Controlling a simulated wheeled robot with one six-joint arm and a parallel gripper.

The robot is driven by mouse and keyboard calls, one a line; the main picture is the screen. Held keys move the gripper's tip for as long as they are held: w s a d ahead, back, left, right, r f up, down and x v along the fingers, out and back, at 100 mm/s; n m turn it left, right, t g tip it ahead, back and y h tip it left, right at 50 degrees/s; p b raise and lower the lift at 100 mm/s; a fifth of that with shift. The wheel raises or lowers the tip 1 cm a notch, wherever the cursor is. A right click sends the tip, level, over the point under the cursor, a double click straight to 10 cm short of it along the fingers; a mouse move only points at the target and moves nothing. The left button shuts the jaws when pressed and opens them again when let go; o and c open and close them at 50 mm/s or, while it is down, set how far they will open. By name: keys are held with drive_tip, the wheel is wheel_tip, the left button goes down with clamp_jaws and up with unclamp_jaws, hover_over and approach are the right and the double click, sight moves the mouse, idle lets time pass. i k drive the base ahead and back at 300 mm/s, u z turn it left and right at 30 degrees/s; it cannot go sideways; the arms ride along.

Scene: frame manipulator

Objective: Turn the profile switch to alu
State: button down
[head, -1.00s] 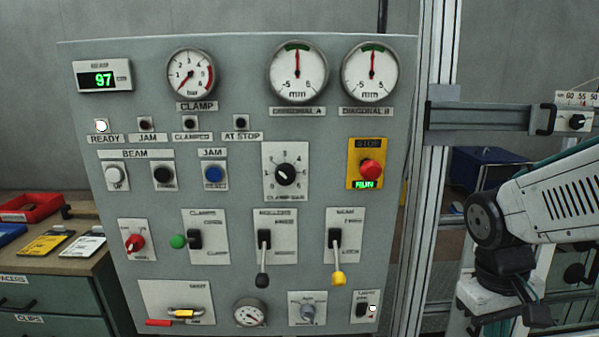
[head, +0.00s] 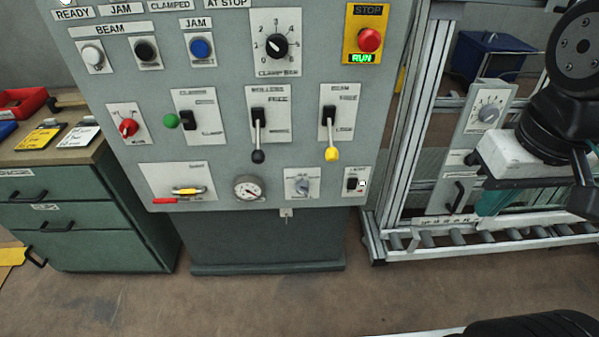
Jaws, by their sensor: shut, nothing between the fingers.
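The control panel (head: 225,140) fills the left and middle of the view. I cannot read which control is the profile switch. A small grey rotary knob (head: 303,187) sits in the panel's bottom row. A red rotary knob (head: 128,127) is at the lower left, and a black pointer dial (head: 277,46) is higher up. Their small labels are blurred. My gripper (head: 584,205) is at the right edge, pointing down, shut and empty. It is well right of the panel and touches none of its controls.
A red stop button (head: 369,40) is above. An aluminium frame with a roller track (head: 480,235) and a grey dial (head: 488,113) stands at the right. A green drawer cabinet (head: 90,215) is left.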

sight(302, 186)
drive_tip(key=z, duration=1.25)
drive_tip(key=k, duration=1.05)
drive_tip(key=u, duration=1.2)
drive_tip(key=i, duration=0.55)
drive_tip(key=u, duration=0.05)
